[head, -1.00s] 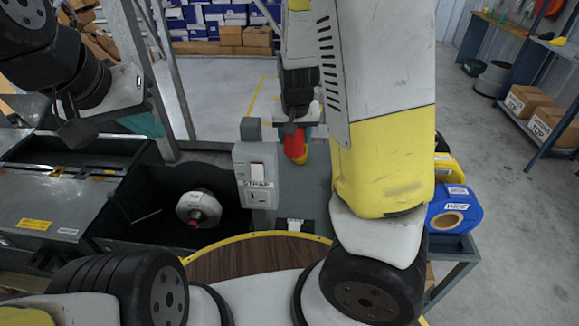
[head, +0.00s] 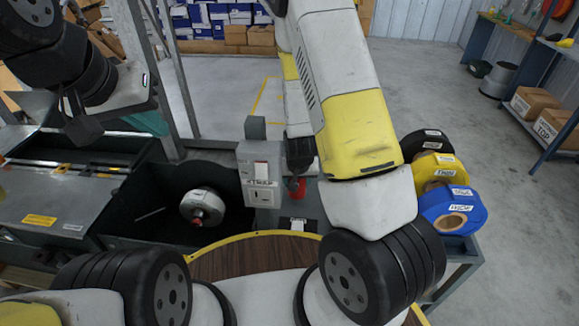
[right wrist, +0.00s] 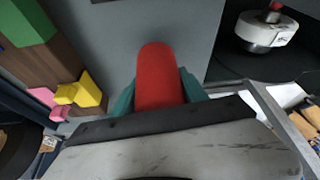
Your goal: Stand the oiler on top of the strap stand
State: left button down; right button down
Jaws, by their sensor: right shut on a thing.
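The oiler, a red rounded cylinder (head: 299,187), is held by my right gripper just right of the strap stand. In the right wrist view the red oiler (right wrist: 160,75) sits between the teal fingers of my right gripper (right wrist: 158,92), which is shut on it. The strap stand (head: 262,197) is a grey upright box with a white panel and a STRAP label. The oiler looks apart from it, but my right arm hides part of the oiler. My left gripper (head: 148,122) is at the upper left, far from both; its opening is not clear.
A black bin (head: 135,205) left of the stand holds a pale drum with a red knob (head: 203,207). Black, yellow and blue labelled rolls (head: 452,210) stand at the right. A round wooden top with a yellow rim (head: 250,258) lies in front.

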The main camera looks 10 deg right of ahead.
jog(key=shift+f, duration=1.55)
jog(key=shift+f, duration=0.15)
jog(key=c, duration=0.6)
grip_release()
